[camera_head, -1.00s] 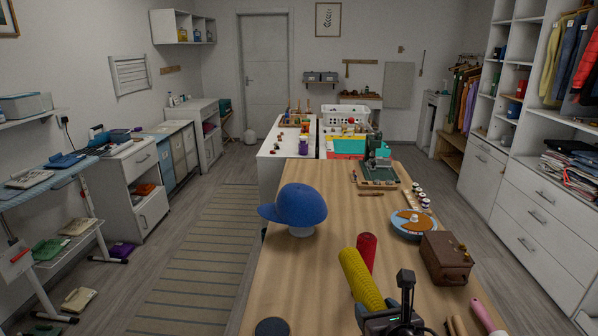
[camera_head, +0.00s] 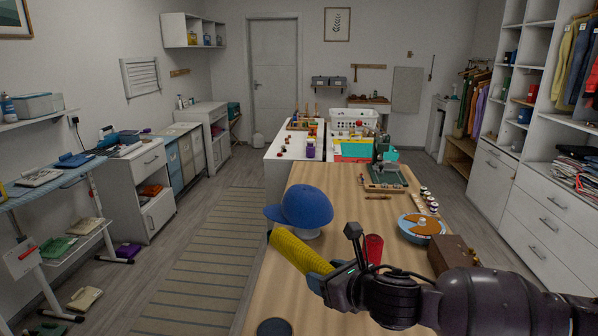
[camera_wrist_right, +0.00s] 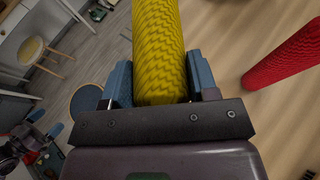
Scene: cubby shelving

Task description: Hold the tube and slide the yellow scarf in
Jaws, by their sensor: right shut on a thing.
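The yellow scarf (camera_head: 304,254) is a rolled, textured cylinder. My right gripper (camera_head: 322,280) is shut on its lower right end and holds it tilted above the table, with its far end up and left near the blue cap. In the right wrist view the scarf (camera_wrist_right: 159,45) stands between the blue fingers of the right gripper (camera_wrist_right: 160,88). My left gripper (camera_wrist_right: 45,122) seems to show at the lower left of the right wrist view, empty with fingers apart; it is out of the head view. I cannot make out a tube for certain.
A red roll (camera_head: 374,248) stands on the wooden table (camera_head: 350,215), partly behind my right arm. A blue cap (camera_head: 304,207) sits on a white stand. A brown box (camera_head: 452,250), a round blue-orange item (camera_head: 421,228) and a dark disc (camera_head: 273,327) lie around.

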